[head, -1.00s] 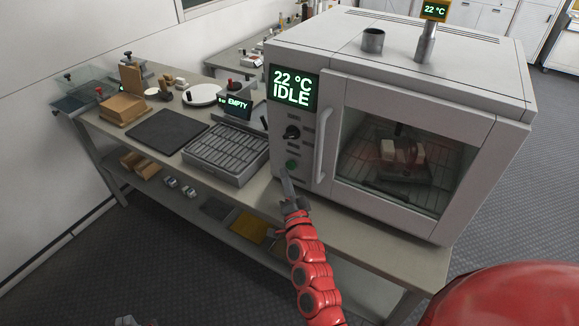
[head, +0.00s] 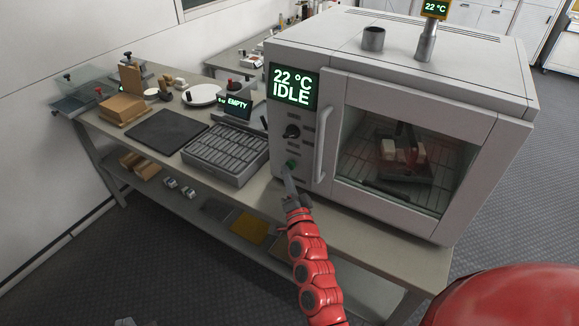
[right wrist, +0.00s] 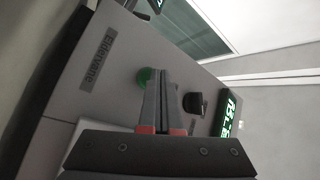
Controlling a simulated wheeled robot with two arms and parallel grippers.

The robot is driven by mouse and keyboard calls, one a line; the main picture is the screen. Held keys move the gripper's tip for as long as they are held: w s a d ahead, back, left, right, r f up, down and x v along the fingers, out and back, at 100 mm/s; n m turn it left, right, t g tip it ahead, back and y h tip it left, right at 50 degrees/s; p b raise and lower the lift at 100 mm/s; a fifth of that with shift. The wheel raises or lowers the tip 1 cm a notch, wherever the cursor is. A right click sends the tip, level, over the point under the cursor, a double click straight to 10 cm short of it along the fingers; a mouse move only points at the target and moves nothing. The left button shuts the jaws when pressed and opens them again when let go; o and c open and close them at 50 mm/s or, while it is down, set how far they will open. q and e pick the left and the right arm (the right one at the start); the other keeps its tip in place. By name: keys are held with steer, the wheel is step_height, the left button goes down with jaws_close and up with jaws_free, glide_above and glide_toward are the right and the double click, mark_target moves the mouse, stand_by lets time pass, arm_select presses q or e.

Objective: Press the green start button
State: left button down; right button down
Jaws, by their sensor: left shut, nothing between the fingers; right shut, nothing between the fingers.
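The green start button (head: 291,163) is a small round knob low on the oven's front panel, left of the door handle. In the right wrist view, the button (right wrist: 145,77) shows beside the fingertips, partly hidden behind them. My right gripper (head: 287,170) is shut and empty, its tips at the button. I cannot tell whether they touch it. In the right wrist view, the closed fingers (right wrist: 166,75) point at the panel. My left gripper (head: 125,321) barely shows at the bottom edge, shut, far from the oven. The oven display (head: 291,87) reads 22 °C IDLE.
The oven door (head: 405,150) is closed, with a vertical handle (head: 325,143) right of the button and a black knob (head: 292,132) above it. Pale blocks sit inside. A slotted tray (head: 225,154) and an EMPTY display (head: 236,105) stand left of the oven.

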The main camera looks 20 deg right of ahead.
steer(key=shift+w+d+b, duration=0.25)
steer(key=shift+d+b, duration=0.1)
stand_by(0.5)
stand_by(0.3)
steer(key=shift+s+a, duration=0.55)
steer(key=shift+a, duration=0.15)
steer(key=shift+a+p, duration=0.1)
steer(key=shift+p, duration=0.2)
steer(key=s+a+p, duration=0.1)
steer(key=s+a, duration=0.2)
steer(key=shift+a, duration=0.35)
stand_by(0.4)
